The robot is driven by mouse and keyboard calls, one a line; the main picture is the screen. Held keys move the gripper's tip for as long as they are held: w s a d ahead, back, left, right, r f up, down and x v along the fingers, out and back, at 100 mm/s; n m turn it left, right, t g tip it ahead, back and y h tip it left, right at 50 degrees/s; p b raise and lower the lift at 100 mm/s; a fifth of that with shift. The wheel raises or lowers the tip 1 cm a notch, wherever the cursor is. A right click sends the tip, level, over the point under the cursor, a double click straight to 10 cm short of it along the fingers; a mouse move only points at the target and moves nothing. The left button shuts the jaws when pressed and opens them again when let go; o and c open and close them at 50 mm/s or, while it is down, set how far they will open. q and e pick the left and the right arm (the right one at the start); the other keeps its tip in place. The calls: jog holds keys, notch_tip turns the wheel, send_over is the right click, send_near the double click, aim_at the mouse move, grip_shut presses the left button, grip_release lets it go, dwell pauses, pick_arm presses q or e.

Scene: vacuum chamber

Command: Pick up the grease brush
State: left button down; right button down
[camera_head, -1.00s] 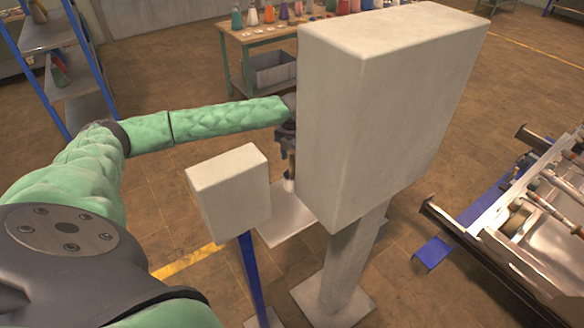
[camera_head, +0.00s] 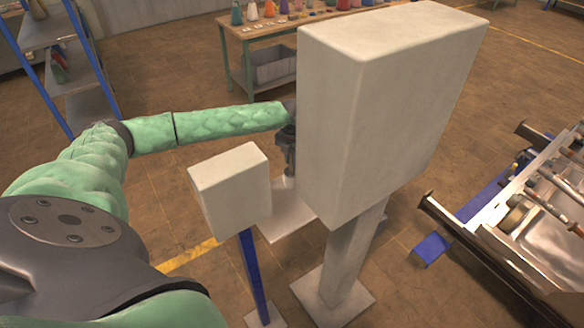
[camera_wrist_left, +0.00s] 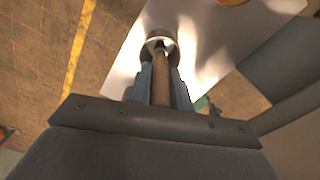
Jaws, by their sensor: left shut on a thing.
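The grease brush (camera_wrist_left: 160,80) shows in the left wrist view as a brown handle running between the two fingers, with a round metallic part at its far end. My left gripper (camera_wrist_left: 160,95) is shut on this handle, above a pale plate (camera_wrist_left: 215,45). In the head view my left gripper (camera_head: 289,165) reaches down over the same plate (camera_head: 285,218), between the small and the large pale box. The large box hides part of the wrist there, and the brush is hardly visible. My right gripper is not in view.
A large pale box (camera_head: 380,110) on a post stands right beside my left gripper. A smaller pale box (camera_head: 230,190) on a blue post stands to its left. A bench with bottles (camera_head: 290,28) is behind. A metal machine frame (camera_head: 530,215) is at the right.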

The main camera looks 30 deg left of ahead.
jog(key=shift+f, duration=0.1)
